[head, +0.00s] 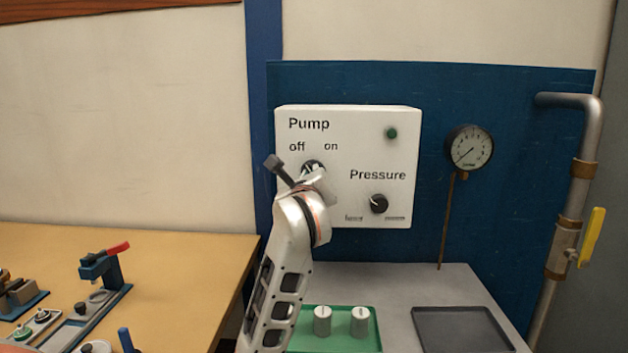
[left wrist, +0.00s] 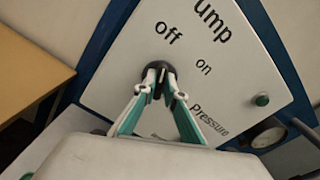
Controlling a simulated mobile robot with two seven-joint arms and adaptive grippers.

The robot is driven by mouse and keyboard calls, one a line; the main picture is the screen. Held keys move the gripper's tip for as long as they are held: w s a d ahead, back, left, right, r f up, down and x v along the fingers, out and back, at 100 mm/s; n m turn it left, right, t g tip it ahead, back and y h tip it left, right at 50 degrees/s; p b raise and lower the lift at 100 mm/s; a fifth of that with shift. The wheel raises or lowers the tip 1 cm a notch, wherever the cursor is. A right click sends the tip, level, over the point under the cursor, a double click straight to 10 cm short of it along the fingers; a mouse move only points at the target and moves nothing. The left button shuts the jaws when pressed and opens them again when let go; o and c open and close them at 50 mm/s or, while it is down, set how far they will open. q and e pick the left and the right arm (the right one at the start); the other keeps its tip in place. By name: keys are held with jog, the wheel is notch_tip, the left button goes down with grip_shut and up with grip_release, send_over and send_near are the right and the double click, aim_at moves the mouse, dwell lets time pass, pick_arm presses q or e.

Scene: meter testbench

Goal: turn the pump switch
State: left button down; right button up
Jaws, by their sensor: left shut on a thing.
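The pump switch (head: 311,164) is a black rotary knob on the white control box (head: 350,117), below the words "off" and "on". My left gripper (head: 313,178) is in front of it and partly covers it. In the left wrist view the two fingertips (left wrist: 160,82) are shut on the grip of the black switch (left wrist: 158,67), one on each side. Whether the switch points to off or on is hard to tell behind the fingers. My right gripper is not in view.
The box also carries a black pressure knob (head: 379,204) and a dark green lamp (head: 391,133). A gauge (head: 470,147) and a pipe with a yellow handle (head: 592,236) are to the right. Below are a green tray (head: 345,343) and a dark tray (head: 461,330).

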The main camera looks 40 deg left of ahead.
pick_arm(q)
jog(key=shift+n, duration=0.3)
jog(key=c, duration=2.1)
grip_release()
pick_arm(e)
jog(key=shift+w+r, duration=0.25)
pick_arm(q)
jog(key=shift+s+d, duration=0.1)
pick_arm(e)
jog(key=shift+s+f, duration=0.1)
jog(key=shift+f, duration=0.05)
pick_arm(q)
jog(key=v, duration=1.1)
jog(key=shift+s, duration=0.4)
jog(key=shift+d, duration=0.1)
